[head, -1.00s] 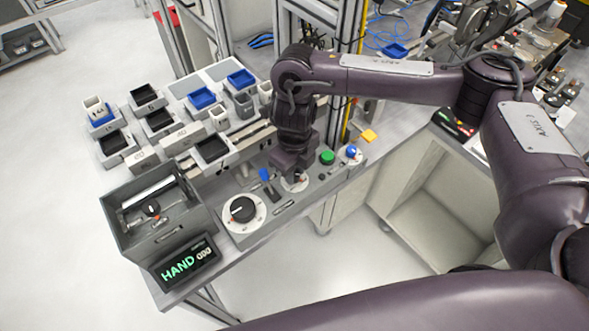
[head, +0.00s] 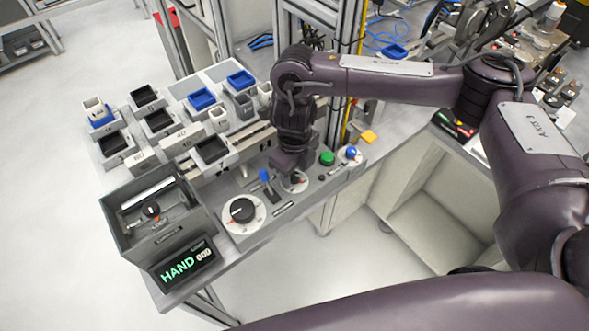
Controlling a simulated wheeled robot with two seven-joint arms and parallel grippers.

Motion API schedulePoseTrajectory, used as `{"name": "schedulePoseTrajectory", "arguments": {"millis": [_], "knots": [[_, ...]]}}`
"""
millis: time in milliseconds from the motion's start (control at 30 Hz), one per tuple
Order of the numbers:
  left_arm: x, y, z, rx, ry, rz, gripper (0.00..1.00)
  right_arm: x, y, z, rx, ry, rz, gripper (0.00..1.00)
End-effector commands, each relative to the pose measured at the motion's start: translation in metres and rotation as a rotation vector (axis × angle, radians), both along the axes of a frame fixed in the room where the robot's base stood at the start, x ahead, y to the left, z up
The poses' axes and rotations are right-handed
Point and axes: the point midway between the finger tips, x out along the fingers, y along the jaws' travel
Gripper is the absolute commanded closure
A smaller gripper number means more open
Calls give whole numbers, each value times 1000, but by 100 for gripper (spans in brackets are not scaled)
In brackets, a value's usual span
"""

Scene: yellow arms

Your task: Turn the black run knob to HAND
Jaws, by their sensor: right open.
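A round white dial with a black knob (head: 242,210) sits at the front left of the grey control panel. A second, smaller white dial (head: 298,187) with a dark knob and a red mark is partly hidden under my right gripper (head: 293,169). I cannot tell from the print which is the run knob. The gripper points down just above the second dial, open; its fingertips are hard to make out and I see nothing held. The display (head: 184,264) reads HAND and 000 in lit letters. My left gripper is out of view.
A blue-tipped lever (head: 265,175) stands close left of my gripper. A green button (head: 327,158) and a blue knob (head: 351,152) are to its right. An open grey box (head: 125,240) stands left of the panel. Several small bins stand behind it.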

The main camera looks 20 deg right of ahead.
Motion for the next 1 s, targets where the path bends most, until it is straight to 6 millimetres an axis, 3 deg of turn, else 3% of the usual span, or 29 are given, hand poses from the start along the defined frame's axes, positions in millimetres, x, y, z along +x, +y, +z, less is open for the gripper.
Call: {"name": "schedulePoseTrajectory", "arguments": {"millis": [167,533,1000], "knots": [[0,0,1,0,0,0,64,2,0,15,0,-5,2,55],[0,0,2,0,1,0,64,1,0,68,0,-4,2,55],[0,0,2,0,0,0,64,0,0,78,0,0,0,55]]}}
